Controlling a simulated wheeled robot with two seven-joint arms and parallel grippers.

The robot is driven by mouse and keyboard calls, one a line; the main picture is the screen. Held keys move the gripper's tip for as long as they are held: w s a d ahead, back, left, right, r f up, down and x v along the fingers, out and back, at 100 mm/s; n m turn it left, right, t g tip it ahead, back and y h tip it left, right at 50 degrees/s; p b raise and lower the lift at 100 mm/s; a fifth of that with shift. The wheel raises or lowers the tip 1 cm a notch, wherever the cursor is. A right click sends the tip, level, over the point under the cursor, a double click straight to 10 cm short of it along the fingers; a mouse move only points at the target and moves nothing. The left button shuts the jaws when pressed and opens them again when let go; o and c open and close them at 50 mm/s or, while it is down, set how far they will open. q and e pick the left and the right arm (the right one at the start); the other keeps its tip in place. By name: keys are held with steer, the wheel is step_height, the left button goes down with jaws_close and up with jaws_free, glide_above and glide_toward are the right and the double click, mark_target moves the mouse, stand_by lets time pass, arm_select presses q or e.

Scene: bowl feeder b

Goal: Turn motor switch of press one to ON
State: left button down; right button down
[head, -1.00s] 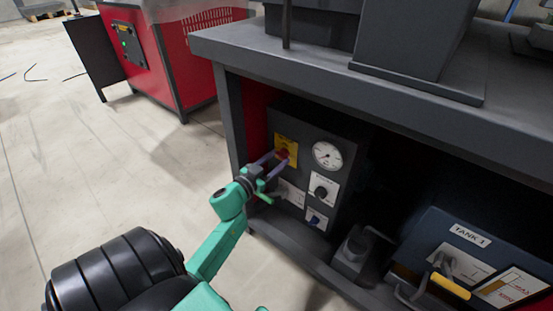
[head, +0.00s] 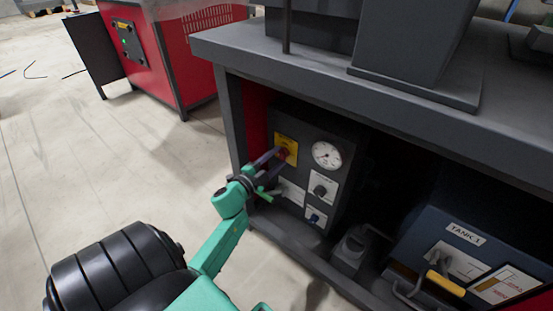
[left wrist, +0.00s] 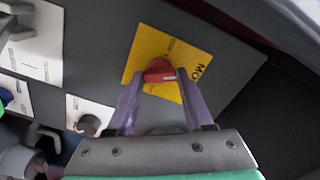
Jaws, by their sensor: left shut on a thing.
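The motor switch is a red knob (left wrist: 160,72) on a yellow plate (left wrist: 190,48) with partly readable lettering beginning "MO". In the head view the yellow plate (head: 286,144) sits at the upper left of a dark control panel under the press table. My left gripper (head: 282,156) reaches it from the lower left. In the left wrist view my left gripper (left wrist: 161,78) has one finger on each side of the red knob and is shut on it. A pale pointer mark on the knob lies roughly level in that view. My right gripper is not in view.
A tank unit (head: 466,233) with a yellow handle stands at right. Open floor lies left.

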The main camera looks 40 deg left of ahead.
arm_select(q)
steer(key=m+b, duration=0.1)
steer(key=m, duration=0.4)
steer(key=shift+f, duration=0.1)
steer(key=shift+m, duration=0.4)
steer(key=shift+c, duration=1.4)
jaws_free()
steer(key=shift+s, duration=0.1)
steer(key=s+p, duration=0.3)
steer(key=s, duration=1.1)
steer(key=shift+s+d, duration=0.2)
steer(key=shift+s, duration=0.05)
